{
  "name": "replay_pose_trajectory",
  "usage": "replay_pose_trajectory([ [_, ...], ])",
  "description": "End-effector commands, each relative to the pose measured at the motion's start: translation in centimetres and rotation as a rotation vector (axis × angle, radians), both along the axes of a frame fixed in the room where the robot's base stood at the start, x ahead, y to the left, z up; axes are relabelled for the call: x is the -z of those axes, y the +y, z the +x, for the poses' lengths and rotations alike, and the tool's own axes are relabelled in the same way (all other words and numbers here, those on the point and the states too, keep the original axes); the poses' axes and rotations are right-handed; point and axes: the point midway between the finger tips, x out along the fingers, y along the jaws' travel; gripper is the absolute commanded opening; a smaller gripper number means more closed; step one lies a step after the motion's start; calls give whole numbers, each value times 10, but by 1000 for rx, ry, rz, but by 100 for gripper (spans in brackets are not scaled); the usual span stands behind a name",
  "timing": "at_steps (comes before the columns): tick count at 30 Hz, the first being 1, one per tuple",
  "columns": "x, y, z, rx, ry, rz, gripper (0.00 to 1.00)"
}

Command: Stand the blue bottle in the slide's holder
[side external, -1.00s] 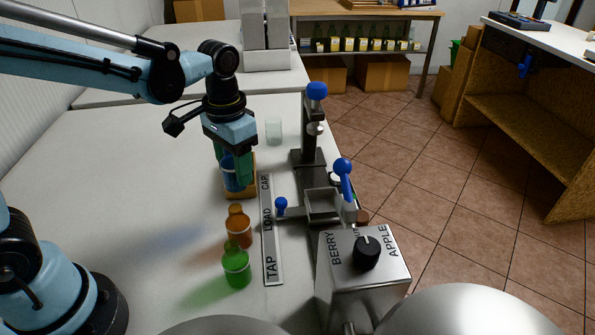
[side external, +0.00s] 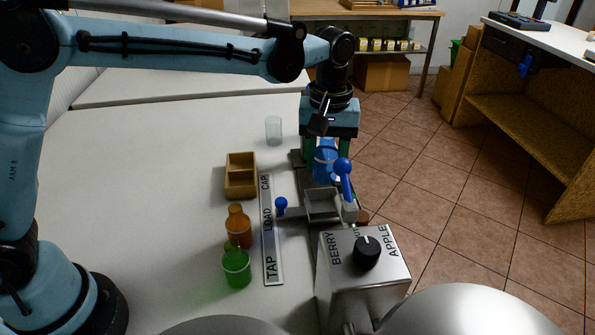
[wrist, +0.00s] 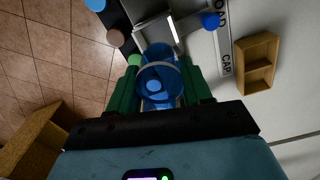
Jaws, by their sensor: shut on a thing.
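My gripper (side external: 326,150) is shut on the blue bottle (side external: 324,165), its green fingers on either side. It holds the bottle over the machine, behind the slide's holder (side external: 322,207) in the side view. The holder is a square grey metal frame with a blue-knobbed handle (side external: 281,206) on its left, and looks empty. In the wrist view the bottle (wrist: 160,80) sits between the fingers, seen from above, overlapping the near edge of the holder (wrist: 157,32). The bottle's lower end is partly hidden behind the blue lever, so its height above the slide is unclear.
A wooden two-compartment box (side external: 240,186) stands empty on the white table. An orange bottle (side external: 238,229) and a green bottle (side external: 236,267) stand left of the TAP-LOAD-CAP strip (side external: 267,229). A blue-knobbed lever (side external: 343,167) rises close beside the holder. A clear glass (side external: 273,130) stands behind.

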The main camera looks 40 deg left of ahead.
Motion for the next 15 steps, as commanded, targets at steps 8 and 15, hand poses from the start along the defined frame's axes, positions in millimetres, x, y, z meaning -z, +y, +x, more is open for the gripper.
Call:
replay_pose_trajectory([
  [8,20,-1,1,-8,0,0,17],
  [15,45,-1,1,-7,0,0,17],
])
